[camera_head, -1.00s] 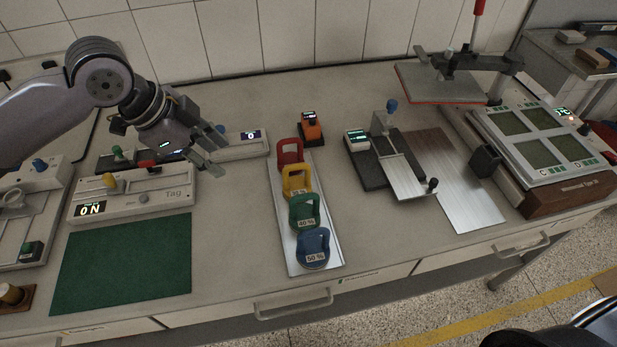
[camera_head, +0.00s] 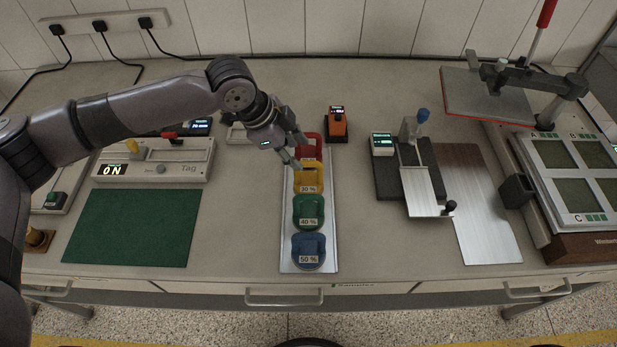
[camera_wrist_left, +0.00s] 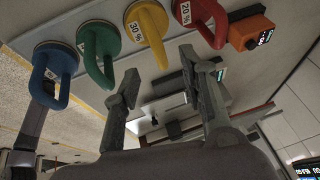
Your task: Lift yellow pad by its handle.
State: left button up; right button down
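The yellow pad (camera_head: 308,179), labelled 30 %, stands on a metal tray (camera_head: 287,255) between the red pad (camera_head: 310,146) and the green pad (camera_head: 307,212). The blue pad (camera_head: 308,250) is at the tray's near end. My left gripper (camera_head: 297,152) is just left of the red and yellow pads in the head view.
An orange device (camera_head: 336,125) stands behind the tray. To the right is a metal-plate apparatus (camera_head: 425,190) with a blue knob. On the left are a white Tag device (camera_head: 160,160) and a green mat (camera_head: 135,226). Bare table lies on both sides of the tray.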

aim_at(307, 163)
pick_arm(q)
jog(key=shift+w+d+f, duration=0.2)
jog(key=shift+d+f, duration=0.15)
jog(key=shift+f, duration=0.2)
jog(key=shift+d+f, duration=0.2)
jog(key=shift+f, duration=0.25)
jog(key=shift+d+f+p, duration=0.1)
jog(key=shift+f+p, duration=0.2)
jog(key=shift+p, duration=0.15)
jog(key=p+x, duration=0.1)
jog(key=x, duration=0.2)
jog(key=shift+d+f, duration=0.15)
jog(key=shift+f, duration=0.15)
jog(key=shift+w+d+f, duration=0.15)
jog(key=shift+f, duration=0.2)
jog(key=shift+c, duration=2.3)
jog(key=c, duration=0.4)
grip_shut()
pick_arm(e)
jog(key=shift+w+d+r, duration=0.1)
jog(key=shift+d+r, duration=0.2)
jog(key=shift+r, duration=0.3)
jog(key=shift+w+d+r, duration=0.1)
jog(key=shift+d+r, duration=0.2)
jog(key=shift+r, duration=0.3)
